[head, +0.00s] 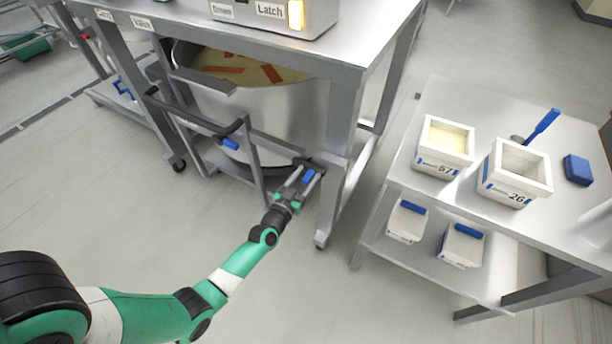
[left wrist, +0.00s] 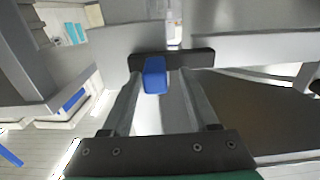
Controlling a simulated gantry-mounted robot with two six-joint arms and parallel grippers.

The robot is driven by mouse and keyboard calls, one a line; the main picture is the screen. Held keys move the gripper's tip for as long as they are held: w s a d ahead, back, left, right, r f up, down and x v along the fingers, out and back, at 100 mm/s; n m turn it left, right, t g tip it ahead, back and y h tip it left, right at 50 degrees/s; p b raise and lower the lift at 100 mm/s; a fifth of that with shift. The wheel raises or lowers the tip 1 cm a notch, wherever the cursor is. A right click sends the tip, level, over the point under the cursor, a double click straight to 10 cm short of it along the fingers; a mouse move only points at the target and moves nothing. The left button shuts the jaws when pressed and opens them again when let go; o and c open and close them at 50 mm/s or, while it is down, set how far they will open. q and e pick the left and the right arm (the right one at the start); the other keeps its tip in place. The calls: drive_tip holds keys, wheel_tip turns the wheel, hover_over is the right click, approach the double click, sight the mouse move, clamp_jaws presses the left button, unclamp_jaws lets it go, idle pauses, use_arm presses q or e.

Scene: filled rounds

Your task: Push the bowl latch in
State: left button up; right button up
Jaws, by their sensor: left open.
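A large steel bowl (head: 270,115) with pale contents and orange-brown strips sits in a frame under the steel table. A blue latch piece (head: 309,177) on a dark bracket is at the frame's right corner, beside the table leg. My left gripper (head: 299,178) is at this latch, open. In the left wrist view the blue latch piece (left wrist: 155,75) shows between the two fingers, near their tips and left of the middle, against a black bar. I cannot tell whether a finger touches it. The right gripper is not in view.
A panel labelled Latch (head: 269,11), with a lit orange lamp, stands on the table. A second blue piece (head: 230,144) is on the frame's left part. A side table (head: 400,165) at right holds white boxes 57 and 26. The floor between is clear.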

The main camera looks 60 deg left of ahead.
use_arm(q)
drive_tip(key=shift+s+d+r, duration=0.1)
drive_tip(key=shift+s+d, duration=0.1)
drive_tip(key=shift+s, duration=0.15)
drive_tip(key=p+v, duration=0.3)
drive_tip(key=v, duration=0.7)
drive_tip(key=shift+s+d, duration=0.25)
drive_tip(key=shift+s, duration=0.05)
